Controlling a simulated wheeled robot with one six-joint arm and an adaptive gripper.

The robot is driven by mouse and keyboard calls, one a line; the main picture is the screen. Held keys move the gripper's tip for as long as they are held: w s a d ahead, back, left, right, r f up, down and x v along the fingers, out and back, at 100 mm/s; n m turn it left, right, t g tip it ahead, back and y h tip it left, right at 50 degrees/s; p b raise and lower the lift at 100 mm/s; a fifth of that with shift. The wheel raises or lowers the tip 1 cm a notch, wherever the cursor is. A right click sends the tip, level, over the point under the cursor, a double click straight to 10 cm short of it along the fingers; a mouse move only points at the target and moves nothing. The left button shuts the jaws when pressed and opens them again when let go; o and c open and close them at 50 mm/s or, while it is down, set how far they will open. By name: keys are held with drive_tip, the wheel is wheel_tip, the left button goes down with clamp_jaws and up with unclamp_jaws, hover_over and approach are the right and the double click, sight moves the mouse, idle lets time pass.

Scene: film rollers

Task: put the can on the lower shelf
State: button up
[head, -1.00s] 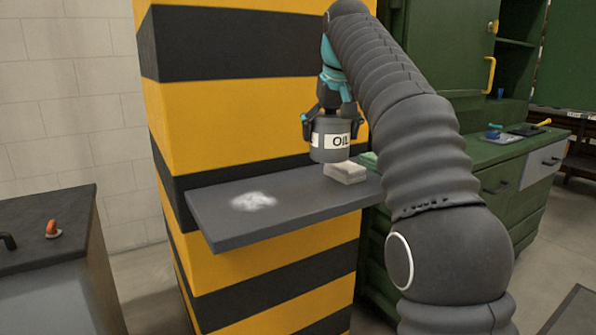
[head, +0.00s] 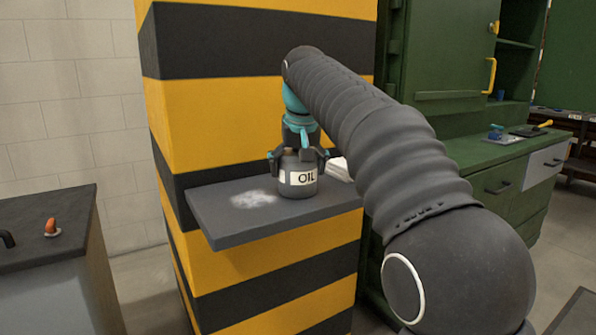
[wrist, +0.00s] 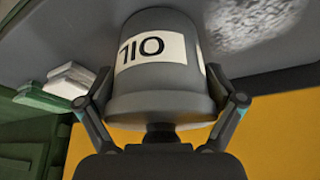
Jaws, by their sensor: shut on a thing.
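The grey can (head: 298,180) with a white "OIL" label is upright at the dark grey shelf (head: 228,228) on the yellow and black striped pillar. My gripper (head: 298,160) comes from above and is shut on the can's upper part. The can is at or just above the shelf top; I cannot tell whether its base touches. In the wrist view the can (wrist: 160,85) sits between both fingers, with the shelf (wrist: 275,85) behind it. Only this one shelf shows on the pillar.
A pale stack of flat pieces (head: 340,169) lies on the shelf right of the can. A white smudge (head: 253,199) marks the shelf on the left, where the top is free. A dark-topped cabinet (head: 45,225) stands at the left, a green bench (head: 500,150) at the right.

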drive_tip(key=shift+f, duration=0.1)
drive_tip(key=o, duration=0.9)
drive_tip(key=p+v, duration=0.1)
drive_tip(key=v, duration=1.1)
